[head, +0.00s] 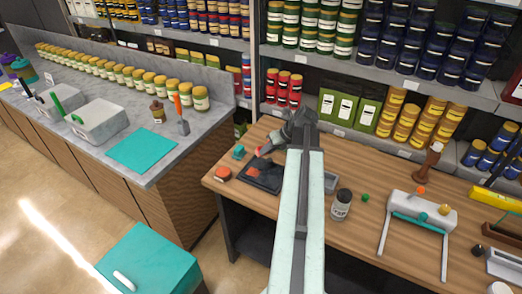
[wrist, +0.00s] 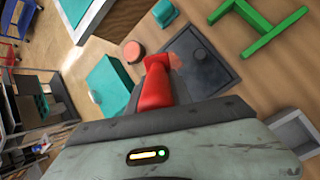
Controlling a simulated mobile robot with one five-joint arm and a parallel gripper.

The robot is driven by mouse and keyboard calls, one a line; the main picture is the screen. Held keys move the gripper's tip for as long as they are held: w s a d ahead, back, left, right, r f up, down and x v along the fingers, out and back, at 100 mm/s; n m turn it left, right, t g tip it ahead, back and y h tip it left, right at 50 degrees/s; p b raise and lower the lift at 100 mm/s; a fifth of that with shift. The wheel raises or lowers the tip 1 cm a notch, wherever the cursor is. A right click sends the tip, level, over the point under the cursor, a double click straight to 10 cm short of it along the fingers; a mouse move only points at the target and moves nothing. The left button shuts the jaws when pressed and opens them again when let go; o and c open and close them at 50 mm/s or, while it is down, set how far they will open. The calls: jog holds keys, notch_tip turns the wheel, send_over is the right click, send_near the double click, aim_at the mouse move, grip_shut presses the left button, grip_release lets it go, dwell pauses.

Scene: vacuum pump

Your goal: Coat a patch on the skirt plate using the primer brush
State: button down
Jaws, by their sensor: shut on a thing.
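My gripper (head: 270,147) is over the back of the workbench and is shut on a red-handled tool, which I take to be the primer brush (wrist: 154,88). The brush points away from my gripper toward a dark flat plate, which I take to be the skirt plate (head: 262,181). The plate also shows in the wrist view (wrist: 228,72), with a darker round area on it. A faint pinkish patch shows just beyond the brush's end; I cannot tell if it is bristles or coating. Whether the brush touches the plate is unclear.
Stocked shelves stand close behind the bench.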

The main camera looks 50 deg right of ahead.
jog(key=shift+w+a, duration=0.1)
jog(key=shift+a, duration=0.05)
jog(key=shift+d+f, duration=0.1)
jog(key=shift+d, duration=0.2)
notch_tip(320, 180, down, 5)
jog(key=b, duration=0.5)
jog(key=shift+a, duration=0.1)
